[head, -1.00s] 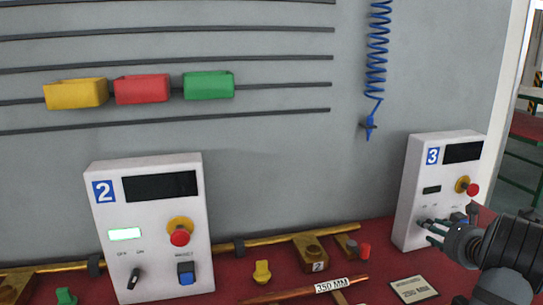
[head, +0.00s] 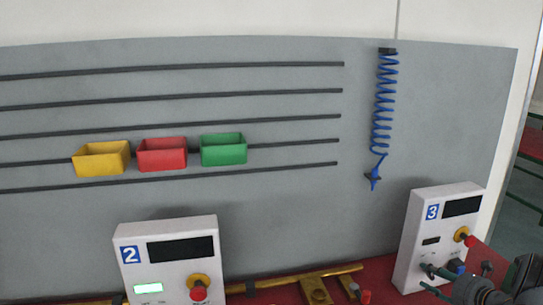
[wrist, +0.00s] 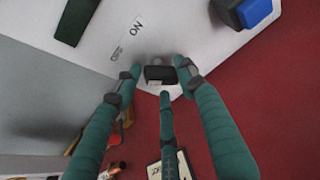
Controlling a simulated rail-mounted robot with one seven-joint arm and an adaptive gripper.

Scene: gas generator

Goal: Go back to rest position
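My gripper (head: 433,279) is at the front of the white control box 3 (head: 414,230), at the lower right of the head view. In the wrist view, the three green fingers of my gripper (wrist: 161,78) are spread around a black knob (wrist: 160,75) below the ON and OFF labels. Small gaps show between the fingertips and the knob, and the gripper looks open. The small display (wrist: 77,20) on this box is dark.
White control box 2 (head: 166,262) stands to the left with its small display lit. Yellow (head: 101,160), red (head: 162,155) and green (head: 223,150) bins hang on the grey wall. A blue coiled hose (head: 383,105) hangs above the red table (head: 385,293).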

